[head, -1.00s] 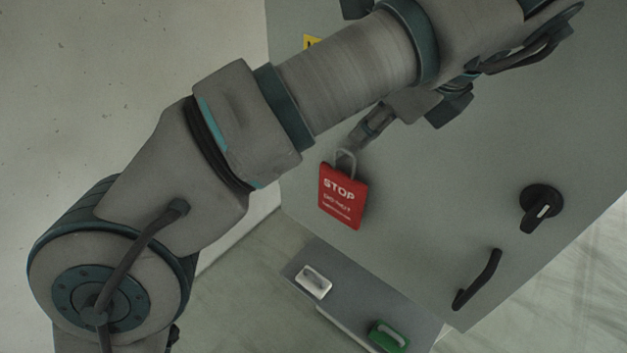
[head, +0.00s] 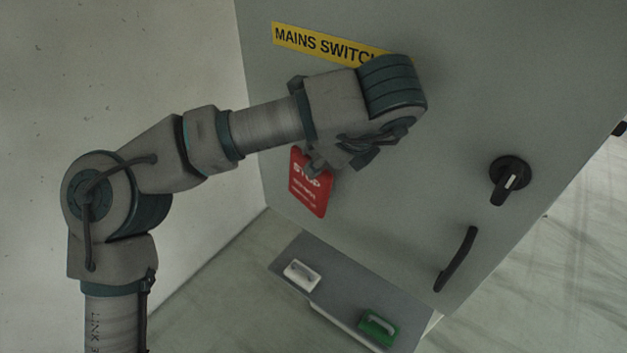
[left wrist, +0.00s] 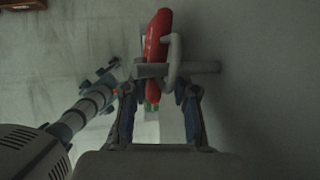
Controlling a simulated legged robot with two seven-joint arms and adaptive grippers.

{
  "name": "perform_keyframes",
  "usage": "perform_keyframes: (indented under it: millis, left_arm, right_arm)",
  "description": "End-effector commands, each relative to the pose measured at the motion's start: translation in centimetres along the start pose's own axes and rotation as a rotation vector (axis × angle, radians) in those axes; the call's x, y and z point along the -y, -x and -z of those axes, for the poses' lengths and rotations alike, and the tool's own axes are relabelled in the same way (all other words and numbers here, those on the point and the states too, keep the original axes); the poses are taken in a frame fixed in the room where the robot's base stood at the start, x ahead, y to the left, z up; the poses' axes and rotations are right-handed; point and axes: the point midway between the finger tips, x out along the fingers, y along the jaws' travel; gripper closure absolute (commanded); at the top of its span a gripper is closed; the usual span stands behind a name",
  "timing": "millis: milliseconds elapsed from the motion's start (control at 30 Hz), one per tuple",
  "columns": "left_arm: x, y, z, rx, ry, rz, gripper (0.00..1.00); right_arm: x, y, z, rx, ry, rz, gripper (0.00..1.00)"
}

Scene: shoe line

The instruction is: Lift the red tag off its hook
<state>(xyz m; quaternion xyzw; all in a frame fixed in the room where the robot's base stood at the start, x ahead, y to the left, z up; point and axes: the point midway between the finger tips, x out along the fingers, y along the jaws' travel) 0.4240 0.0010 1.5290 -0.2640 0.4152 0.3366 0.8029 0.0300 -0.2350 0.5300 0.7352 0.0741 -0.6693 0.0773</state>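The red tag (head: 311,198) with white STOP lettering hangs against the grey cabinet door in the head view. My left gripper (head: 316,168) is in front of its top edge and hides its loop and hook there. In the left wrist view the tag (left wrist: 158,40) is seen edge-on, with its grey loop (left wrist: 174,52) around a grey peg-like hook (left wrist: 207,67). The fingers of the left gripper (left wrist: 160,92) stand apart just below the loop, with no clear grip on it. A small blurred arm, probably my right one, shows at the left wrist view's left.
The grey cabinet door (head: 400,200) carries a yellow MAINS SWITCH label (head: 315,42), a black rotary switch (head: 510,180) and a black handle (head: 457,260). A wall stands left.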

Motion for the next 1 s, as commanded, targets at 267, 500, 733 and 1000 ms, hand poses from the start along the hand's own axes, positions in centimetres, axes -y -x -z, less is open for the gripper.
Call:
perform_keyframes:
  millis: [267,500,733,1000]
  left_arm:
    - [-0.1,-1.5,0.1,-0.002,0.000,0.004,0.72]
    - [-0.1,-1.6,-0.1,-0.004,-0.001,0.004,1.00]
    - [-0.1,-1.5,0.0,-0.003,-0.002,0.003,1.00]
    - [0.1,-0.9,-0.2,-0.002,-0.001,0.004,1.00]
  right_arm:
    - [-0.9,0.3,0.1,-0.001,0.002,-0.011,0.60]
    - [-1.4,0.3,0.0,0.001,0.003,-0.016,0.60]
    - [-0.9,0.2,0.0,0.000,0.001,-0.011,0.60]
    - [0.1,-0.1,0.2,-0.002,-0.002,0.001,0.60]
